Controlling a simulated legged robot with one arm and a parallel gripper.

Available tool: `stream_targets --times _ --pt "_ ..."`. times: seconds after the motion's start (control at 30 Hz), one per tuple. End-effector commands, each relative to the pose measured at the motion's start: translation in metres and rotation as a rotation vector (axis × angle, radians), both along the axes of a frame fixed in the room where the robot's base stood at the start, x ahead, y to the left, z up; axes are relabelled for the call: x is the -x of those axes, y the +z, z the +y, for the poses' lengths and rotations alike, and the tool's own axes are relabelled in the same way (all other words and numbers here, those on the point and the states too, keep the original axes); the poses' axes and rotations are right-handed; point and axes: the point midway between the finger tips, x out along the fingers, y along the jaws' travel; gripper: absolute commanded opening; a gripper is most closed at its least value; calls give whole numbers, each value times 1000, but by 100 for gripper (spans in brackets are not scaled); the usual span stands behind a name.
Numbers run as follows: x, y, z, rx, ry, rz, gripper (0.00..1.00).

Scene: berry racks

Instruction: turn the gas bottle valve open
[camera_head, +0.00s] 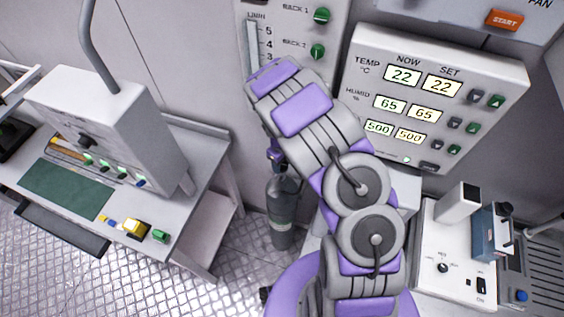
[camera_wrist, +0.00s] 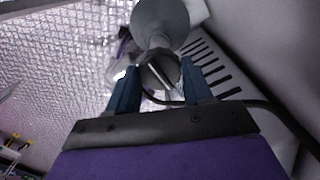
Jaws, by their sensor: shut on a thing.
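The gas bottle (camera_head: 281,222) is a grey cylinder standing on the floor between the left bench and the wall panel in the head view. In the wrist view its rounded grey body (camera_wrist: 160,18) shows at the top, with a narrower neck below. The dark round valve knob (camera_wrist: 157,76) sits between the two blue fingers of my gripper (camera_wrist: 160,68), which is shut on it. In the head view my purple and grey arm covers part of the scene, and the knob is mostly hidden near the gripper (camera_head: 274,157). How far the valve is turned cannot be told.
A bench (camera_head: 190,225) with a grey instrument box (camera_head: 120,125) stands left. A control panel (camera_head: 430,95) with lit displays is on the wall at right, above white equipment (camera_head: 450,240). A dark hose (camera_wrist: 265,108) runs close to my gripper. Metal tread floor (camera_head: 225,285) is open at lower left.

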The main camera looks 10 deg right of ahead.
Motion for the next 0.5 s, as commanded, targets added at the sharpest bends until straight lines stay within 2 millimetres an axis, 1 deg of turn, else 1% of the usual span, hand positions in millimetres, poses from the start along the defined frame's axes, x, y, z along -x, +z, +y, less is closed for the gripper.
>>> stream_targets --times 0.03,0.33,0.37,0.5 --pt "-4 2 1 0 -2 -11 20" --pt "-4 2 1 0 -2 -12 20" --pt "-4 2 1 0 -2 -12 53" --pt "-3 1 0 0 -2 -9 67"
